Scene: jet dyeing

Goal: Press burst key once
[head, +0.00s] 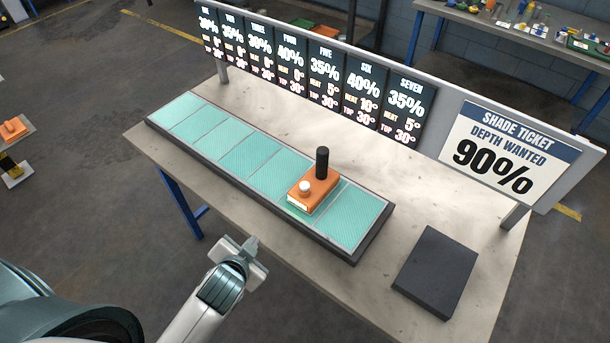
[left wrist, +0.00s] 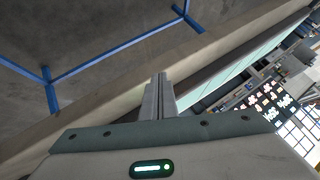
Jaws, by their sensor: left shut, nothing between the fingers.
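An orange block (head: 314,191) sits on the teal panel strip (head: 247,157), on the second panel from its right end. It carries a round white button (head: 305,187) and an upright black post (head: 322,163). No burst label is readable, so I cannot tell for sure which part is the burst key. My left gripper (head: 250,246) is shut and empty, near the table's front edge, apart from the block and to its lower left. In the left wrist view its shut fingers (left wrist: 159,97) point toward the table edge and strip. My right gripper is not in view.
A dark flat box (head: 436,270) lies at the table's right. Behind the strip stands a board with several numbered cards (head: 325,78) and a shade ticket (head: 508,152) reading 90%. Bare tabletop (head: 420,195) lies between strip and board.

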